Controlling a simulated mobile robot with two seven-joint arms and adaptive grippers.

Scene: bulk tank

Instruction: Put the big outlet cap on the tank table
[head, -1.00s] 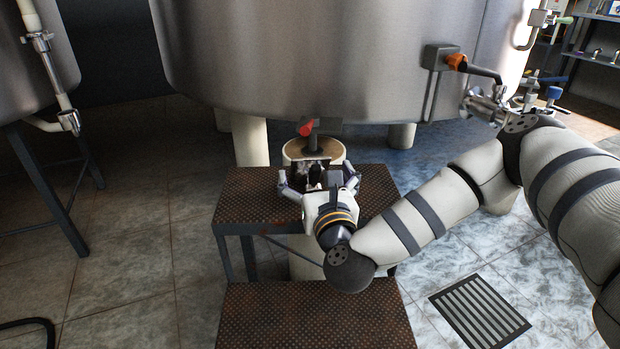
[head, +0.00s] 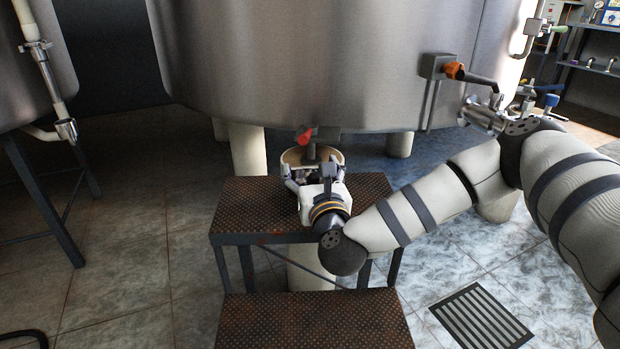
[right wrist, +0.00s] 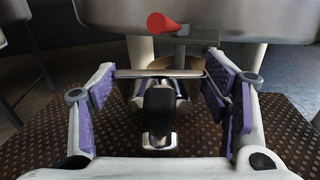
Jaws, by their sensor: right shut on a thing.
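My right gripper (head: 312,170) is over the far edge of the tank table (head: 240,205), a brown perforated metal platform in front of the tank. In the right wrist view my right gripper (right wrist: 160,80) has its purple pads on either side of a thin, bright metal piece (right wrist: 160,74), seen edge-on. It is shut on this piece, which looks like the big outlet cap, held level above the table (right wrist: 60,140). In the head view the gripper hides the cap. My left gripper is not in view.
A red-handled valve (head: 303,135) hangs under the tank (head: 300,60), just beyond my right gripper. A lower step (head: 310,320) is in front.

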